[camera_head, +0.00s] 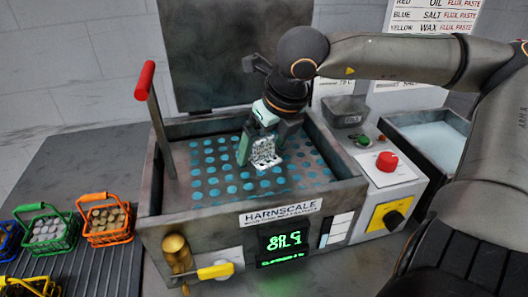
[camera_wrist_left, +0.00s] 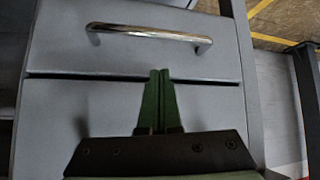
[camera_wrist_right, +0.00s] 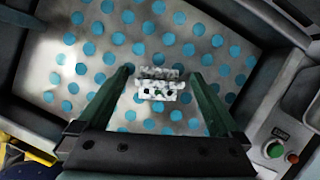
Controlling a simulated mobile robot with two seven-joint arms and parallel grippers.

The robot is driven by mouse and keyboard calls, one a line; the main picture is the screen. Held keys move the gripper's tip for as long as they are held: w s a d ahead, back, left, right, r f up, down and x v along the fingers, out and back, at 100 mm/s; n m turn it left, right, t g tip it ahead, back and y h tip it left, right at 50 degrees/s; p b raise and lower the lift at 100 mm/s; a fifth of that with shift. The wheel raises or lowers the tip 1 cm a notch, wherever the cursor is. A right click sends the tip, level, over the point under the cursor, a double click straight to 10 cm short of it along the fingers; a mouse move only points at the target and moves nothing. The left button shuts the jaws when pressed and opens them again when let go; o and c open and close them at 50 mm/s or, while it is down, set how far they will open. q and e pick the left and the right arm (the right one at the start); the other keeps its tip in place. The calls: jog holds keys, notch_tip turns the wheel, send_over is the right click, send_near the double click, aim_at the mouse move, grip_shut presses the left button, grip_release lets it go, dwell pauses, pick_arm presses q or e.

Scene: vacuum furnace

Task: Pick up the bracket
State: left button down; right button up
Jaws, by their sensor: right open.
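The bracket (camera_head: 265,154) is a small pale, speckled piece with holes. It is over the dotted floor of the open furnace chamber (camera_head: 204,212). In the right wrist view the bracket (camera_wrist_right: 160,90) appears between the two green fingers, with a gap on each side. My right gripper (camera_head: 263,146) is open and reaches down into the chamber from above, its fingers on either side of the bracket. I cannot tell how far the fingertips are above the floor. My left gripper (camera_wrist_left: 160,74) is shut and empty, in front of a grey drawer, away from the furnace.
Chamber walls surround my right gripper; the raised lid (camera_head: 230,55) stands behind. A red-handled lever (camera_head: 147,85) rises at left. A panel with a red button (camera_head: 386,160) is at right. Colored baskets, including an orange one (camera_head: 106,220), stand left. A drawer handle (camera_wrist_left: 150,34) is near my left gripper.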

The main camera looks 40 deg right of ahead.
grip_shut()
dwell(0.8)
